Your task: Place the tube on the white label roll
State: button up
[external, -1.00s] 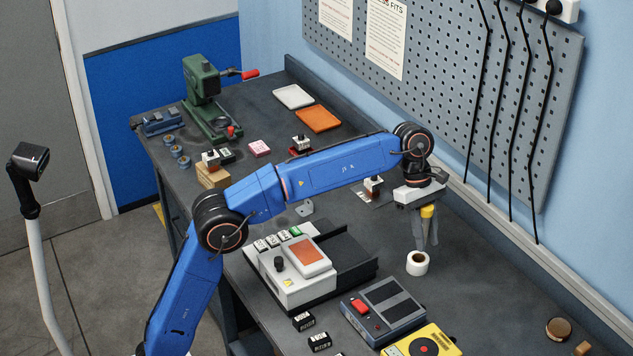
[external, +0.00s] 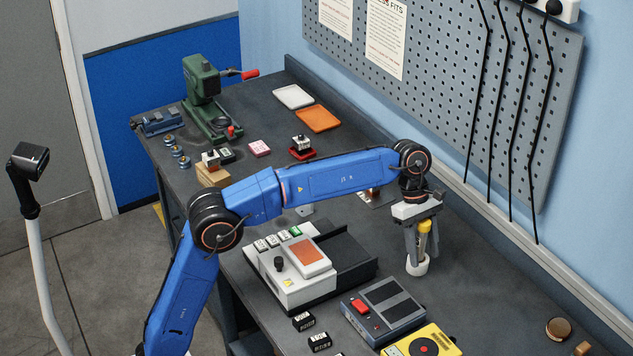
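The tube (external: 425,227) shows a yellow upper end between the fingers of my gripper (external: 420,246). My gripper points down and appears shut on the tube, which is upright. The fingers hide most of the tube's lower part. The white label roll (external: 417,268) stands on the bench directly below the fingertips. The tube's lower end is at or just over the top of the roll; I cannot tell if they touch.
A grey device with a red button (external: 384,310) and a yellow device (external: 423,343) lie in front of the roll. A white machine with an orange panel (external: 290,290) stands to the left. The bench right of the roll is clear up to the pegboard wall (external: 470,120).

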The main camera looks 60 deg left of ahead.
jog(key=v, duration=1.2)
jog(key=shift+r, duration=0.15)
dwell(0.4)
